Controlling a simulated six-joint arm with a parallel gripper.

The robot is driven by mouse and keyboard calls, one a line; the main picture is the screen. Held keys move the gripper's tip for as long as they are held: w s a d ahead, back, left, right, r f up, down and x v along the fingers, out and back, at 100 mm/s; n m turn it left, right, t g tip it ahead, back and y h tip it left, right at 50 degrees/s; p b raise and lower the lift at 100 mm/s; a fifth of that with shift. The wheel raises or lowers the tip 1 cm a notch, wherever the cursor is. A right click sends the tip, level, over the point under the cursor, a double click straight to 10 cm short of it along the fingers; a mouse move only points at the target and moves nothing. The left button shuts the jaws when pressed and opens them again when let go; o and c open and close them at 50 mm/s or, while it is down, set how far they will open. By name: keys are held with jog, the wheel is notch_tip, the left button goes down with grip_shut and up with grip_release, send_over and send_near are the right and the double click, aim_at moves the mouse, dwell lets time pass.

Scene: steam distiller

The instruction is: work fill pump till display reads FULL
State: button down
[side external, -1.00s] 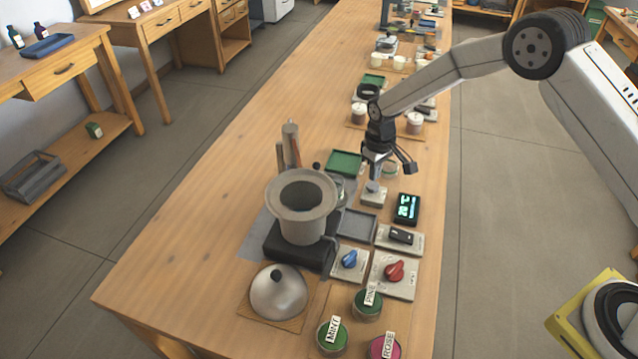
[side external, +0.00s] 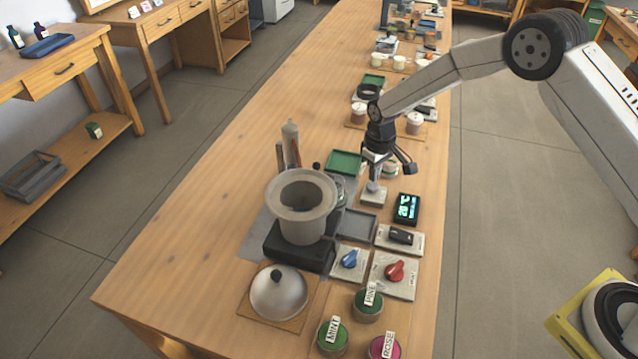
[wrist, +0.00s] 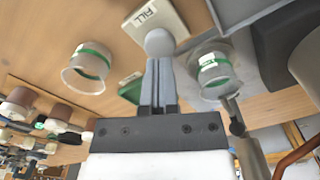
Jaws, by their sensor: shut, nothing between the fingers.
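The fill pump is a pale plate (side external: 373,198) with a rounded grey knob on a stem, and its FILL label shows in the wrist view (wrist: 150,14). My gripper (side external: 376,178) is shut and empty, pointing down right over the knob. In the wrist view the closed fingers (wrist: 159,68) end at the round knob (wrist: 159,42); they touch it or nearly so. The dark display (side external: 407,208) is lit with cyan characters, too small to read, and stands right of the pump.
The wide-rimmed still pot (side external: 302,195) stands on a black base to the left. The red knob (side external: 394,270), blue knob (side external: 349,259), domed lid (side external: 280,293) and labelled jars (side external: 333,336) are at the near end. A green tray (side external: 344,162) lies behind the pump.

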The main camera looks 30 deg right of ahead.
aim_at(373, 185)
jog(key=shift+f, duration=0.25)
jog(key=shift+f, duration=0.35)
jog(key=shift+f, duration=0.35)
jog(key=shift+f, duration=0.65)
jog(key=shift+r, duration=0.1)
dwell(0.3)
jog(key=shift+r, duration=2.6)
